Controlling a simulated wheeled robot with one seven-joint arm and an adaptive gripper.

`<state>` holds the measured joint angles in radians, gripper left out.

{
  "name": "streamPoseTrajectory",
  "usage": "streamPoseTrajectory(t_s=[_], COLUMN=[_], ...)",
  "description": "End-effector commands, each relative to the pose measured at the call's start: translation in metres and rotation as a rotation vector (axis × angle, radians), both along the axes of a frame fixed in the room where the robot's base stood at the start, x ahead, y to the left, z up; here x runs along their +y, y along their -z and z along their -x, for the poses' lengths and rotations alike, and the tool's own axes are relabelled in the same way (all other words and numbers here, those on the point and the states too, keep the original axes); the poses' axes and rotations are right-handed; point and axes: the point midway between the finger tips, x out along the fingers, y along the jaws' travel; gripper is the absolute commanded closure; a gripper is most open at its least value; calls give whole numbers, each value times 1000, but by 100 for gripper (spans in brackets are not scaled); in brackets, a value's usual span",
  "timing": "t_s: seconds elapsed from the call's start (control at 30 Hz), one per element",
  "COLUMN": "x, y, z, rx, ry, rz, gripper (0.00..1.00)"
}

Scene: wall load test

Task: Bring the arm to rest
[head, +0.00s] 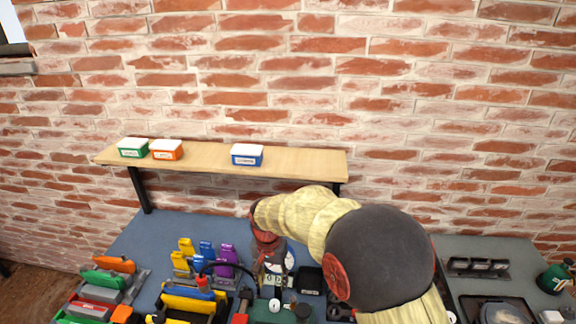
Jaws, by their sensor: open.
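My arm reaches in from the lower right, with cream links and a large dark grey joint, and bends down to the left over the bench. My gripper (268,262) is at its end, pointing down above the crowded middle of the bench, just in front of the shelf. It is small and partly lost among dark items there. It is open, and I see nothing held in it. Whether its fingertips touch anything below cannot be told.
A wooden shelf (300,164) on the brick wall carries green (132,148), orange (167,150) and blue (247,155) boxes.

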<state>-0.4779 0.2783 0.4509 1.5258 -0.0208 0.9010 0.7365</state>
Motion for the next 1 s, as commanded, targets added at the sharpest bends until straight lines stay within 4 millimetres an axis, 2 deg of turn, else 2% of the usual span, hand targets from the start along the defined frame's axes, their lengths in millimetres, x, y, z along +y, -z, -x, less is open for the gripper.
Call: streamPoseTrajectory(t_s=[0.17,0.23,0.3,0.37,0.67,0.9,1.0], x=[0,-6,-15,-23,-79,-140,-164], y=[0,9,17,11,-45,-101,-118], z=[0,12,31,45,95,145,167], rx=[3,28,64,73,45,-52,-103], ry=[-83,-147,-222,-277,-426,-476,-477], rz=[-1,8,19,19,-4,-21,-23], gripper=[55,55,55,55,55,55,55])
